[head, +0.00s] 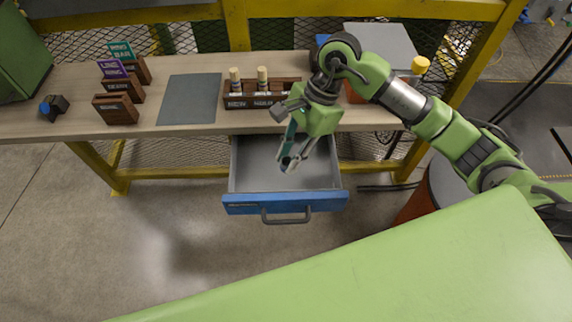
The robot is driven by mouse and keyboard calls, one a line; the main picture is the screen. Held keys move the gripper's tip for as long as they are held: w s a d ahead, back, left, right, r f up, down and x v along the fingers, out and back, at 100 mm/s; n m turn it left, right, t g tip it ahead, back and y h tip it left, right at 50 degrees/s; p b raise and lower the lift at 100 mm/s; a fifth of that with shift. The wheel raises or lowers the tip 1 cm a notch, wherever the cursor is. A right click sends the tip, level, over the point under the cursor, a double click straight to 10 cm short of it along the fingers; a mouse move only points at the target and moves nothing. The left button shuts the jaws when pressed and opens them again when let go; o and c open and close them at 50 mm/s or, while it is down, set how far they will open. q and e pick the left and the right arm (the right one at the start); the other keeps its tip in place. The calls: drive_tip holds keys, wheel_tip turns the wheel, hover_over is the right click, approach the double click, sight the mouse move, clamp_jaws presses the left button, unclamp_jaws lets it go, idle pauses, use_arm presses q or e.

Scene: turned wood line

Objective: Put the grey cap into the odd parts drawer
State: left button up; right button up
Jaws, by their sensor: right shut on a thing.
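The open drawer (285,203) has a blue front with a grey handle and a grey inside. It is pulled out below the front edge of the bench. My right gripper (289,160) points down over the drawer opening. It is shut on a small dark grey piece (287,164), which looks like the grey cap. The fingers partly hide it. From this view I cannot tell how high it is above the drawer floor. The visible drawer floor looks empty. My left gripper is not in view.
The wooden bench (205,128) carries a grey mat (190,99), a labelled wooden rack (236,102) with two light pegs, and several wooden blocks with signs (116,109). A dark piece with a blue end (53,107) lies at far left. A grey-topped box (376,36) stands behind my right arm.

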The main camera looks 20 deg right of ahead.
sight(281, 175)
drive_tip(key=shift+w+f+b, duration=0.35)
drive_tip(key=shift+w+f, duration=0.4)
drive_tip(key=shift+f, duration=0.2)
drive_tip(key=f, duration=0.2)
drive_tip(key=f+b, duration=0.1)
drive_tip(key=shift+w+f, duration=0.3)
drive_tip(key=shift+f, duration=0.05)
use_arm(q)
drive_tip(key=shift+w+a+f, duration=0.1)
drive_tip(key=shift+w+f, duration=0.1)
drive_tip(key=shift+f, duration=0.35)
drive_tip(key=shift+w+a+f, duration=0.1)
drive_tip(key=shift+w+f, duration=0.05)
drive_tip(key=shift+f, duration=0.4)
use_arm(e)
drive_tip(key=shift+d, duration=0.1)
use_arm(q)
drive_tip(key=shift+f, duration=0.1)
use_arm(e)
drive_tip(key=shift+f+b, duration=0.1)
drive_tip(key=shift+b, duration=0.2)
drive_tip(key=o, duration=0.8)
drive_tip(key=shift+c, duration=0.2)
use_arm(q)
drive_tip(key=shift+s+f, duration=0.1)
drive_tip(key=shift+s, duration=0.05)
